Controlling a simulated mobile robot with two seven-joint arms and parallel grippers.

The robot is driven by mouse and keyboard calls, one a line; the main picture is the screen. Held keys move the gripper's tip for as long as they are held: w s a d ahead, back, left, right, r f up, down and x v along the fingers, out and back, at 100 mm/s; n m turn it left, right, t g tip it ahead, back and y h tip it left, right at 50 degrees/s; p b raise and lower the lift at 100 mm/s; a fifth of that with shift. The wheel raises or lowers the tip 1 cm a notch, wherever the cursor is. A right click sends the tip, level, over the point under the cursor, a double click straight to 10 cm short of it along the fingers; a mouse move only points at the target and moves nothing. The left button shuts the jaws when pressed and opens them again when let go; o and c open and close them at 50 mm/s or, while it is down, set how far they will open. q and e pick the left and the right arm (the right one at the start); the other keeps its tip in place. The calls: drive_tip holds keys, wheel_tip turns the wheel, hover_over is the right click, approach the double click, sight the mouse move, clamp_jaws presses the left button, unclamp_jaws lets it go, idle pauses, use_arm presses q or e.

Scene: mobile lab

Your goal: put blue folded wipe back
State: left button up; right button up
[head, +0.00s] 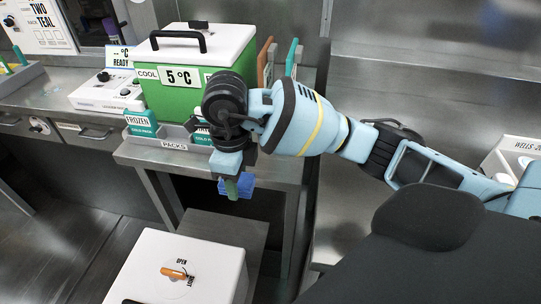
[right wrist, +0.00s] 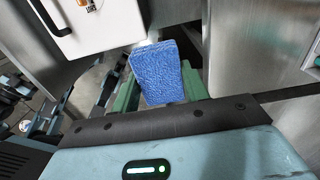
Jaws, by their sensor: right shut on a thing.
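The blue folded wipe (head: 236,188) hangs in my right gripper (head: 231,186), in front of the steel counter's front edge. In the right wrist view the wipe (right wrist: 160,72) is a textured blue block between two green fingers (right wrist: 127,92). The gripper is shut on it, and the wipe stands clear of any surface I can see. The wipe's place to go back to cannot be made out. My left gripper is not in view.
A green cooler box (head: 170,95) with a white lid stands on the counter behind the gripper. A packs tray (head: 172,143) with teal packs sits before it.

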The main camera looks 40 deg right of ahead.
hover_over(269, 158)
drive_tip(key=shift+s+a+f, duration=0.1)
drive_tip(key=shift+a+f, duration=0.1)
drive_tip(key=shift+f, duration=0.5)
drive_tip(key=shift+d+f, duration=0.2)
drive_tip(key=shift+f, duration=1.55)
drive_tip(key=shift+f, duration=0.15)
drive_tip(key=o, duration=1)
drive_tip(key=shift+c, duration=0.2)
wheel_tip(269, 158, up, 12)
drive_tip(key=shift+p, duration=0.45)
